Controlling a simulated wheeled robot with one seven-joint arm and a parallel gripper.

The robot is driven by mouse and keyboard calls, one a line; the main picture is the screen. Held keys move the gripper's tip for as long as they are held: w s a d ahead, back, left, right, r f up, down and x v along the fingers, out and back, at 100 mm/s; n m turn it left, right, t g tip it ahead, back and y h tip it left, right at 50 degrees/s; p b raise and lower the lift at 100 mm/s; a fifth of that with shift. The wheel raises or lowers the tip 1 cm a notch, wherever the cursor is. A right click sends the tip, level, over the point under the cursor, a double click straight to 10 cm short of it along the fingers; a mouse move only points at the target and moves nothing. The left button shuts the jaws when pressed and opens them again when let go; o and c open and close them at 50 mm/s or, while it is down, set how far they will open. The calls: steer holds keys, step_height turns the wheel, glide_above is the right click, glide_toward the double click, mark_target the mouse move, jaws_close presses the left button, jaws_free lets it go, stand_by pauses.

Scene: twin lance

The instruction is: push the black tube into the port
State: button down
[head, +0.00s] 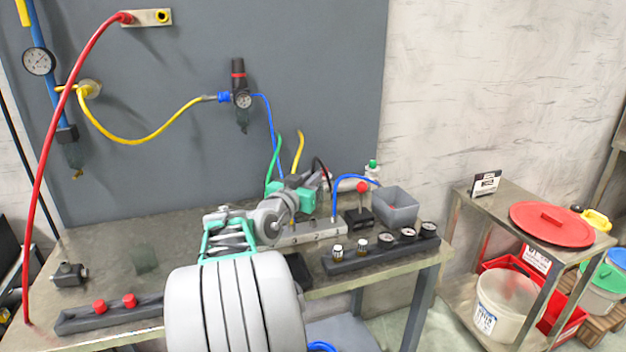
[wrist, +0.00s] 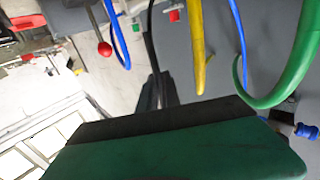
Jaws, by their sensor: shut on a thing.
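The black tube (head: 321,165) arches up just beyond my gripper (head: 316,182) in the head view. In the wrist view the black tube (wrist: 151,45) runs down to the dark fingertips of my gripper (wrist: 154,92), which are shut on it. The tube's free end is hidden. A grey metal block (head: 312,233) lies on the bench below my gripper, with the blue tube (head: 336,200) going down to its right part. My arm hides part of this block, and I cannot make out the port for the black tube.
Yellow (head: 299,150) and green (head: 277,150) tubes rise close beside my gripper. A red-knobbed lever (head: 362,188) and a grey bin (head: 396,208) stand to the right. A dark rail with several gauges (head: 385,247) lies in front. The bench's left middle is mostly clear.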

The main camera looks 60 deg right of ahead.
step_height(320, 180, down, 5)
steer(key=b, duration=0.4)
steer(key=shift+b, duration=1.2)
stand_by(1.1)
steer(key=shift+f+b, duration=1.55)
steer(key=shift+b, duration=0.3)
steer(key=shift+r, duration=0.1)
steer(key=shift+r+p, duration=0.45)
steer(key=shift+r, duration=0.55)
steer(key=shift+b, duration=1)
stand_by(0.6)
steer(key=shift+f+b, duration=0.35)
steer(key=shift+b, duration=0.05)
